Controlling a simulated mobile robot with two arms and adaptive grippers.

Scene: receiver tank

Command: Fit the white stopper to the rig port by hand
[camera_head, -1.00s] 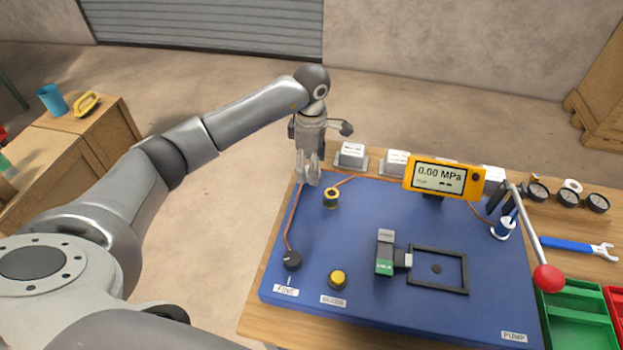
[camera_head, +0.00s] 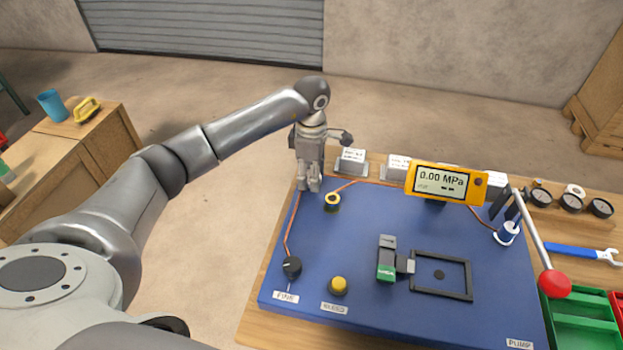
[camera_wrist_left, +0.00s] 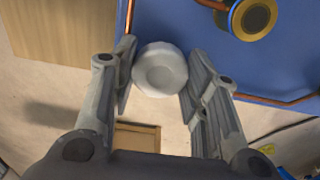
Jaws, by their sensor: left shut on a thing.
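The white stopper (camera_wrist_left: 160,70) is a round white piece with a shallow dished face, held between the fingers of my left gripper (camera_wrist_left: 156,82) in the left wrist view. In the head view my left gripper (camera_head: 309,187) points down at the far left corner of the blue rig board (camera_head: 370,225), and the stopper cannot be made out there. The rig port (camera_head: 332,201), a dark opening in a yellow ring, is just right of and nearer than the fingertips. It also shows at the top right of the left wrist view (camera_wrist_left: 252,18), apart from the stopper. My right gripper is not in view.
A yellow gauge (camera_head: 447,181) reads 0.00 MPa. A pump lever with a red knob (camera_head: 555,284) stands at the right. A black knob (camera_head: 292,267), a yellow button (camera_head: 338,285) and a black frame (camera_head: 441,295) occupy the board's front. White labelled blocks (camera_head: 352,161) line the back.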

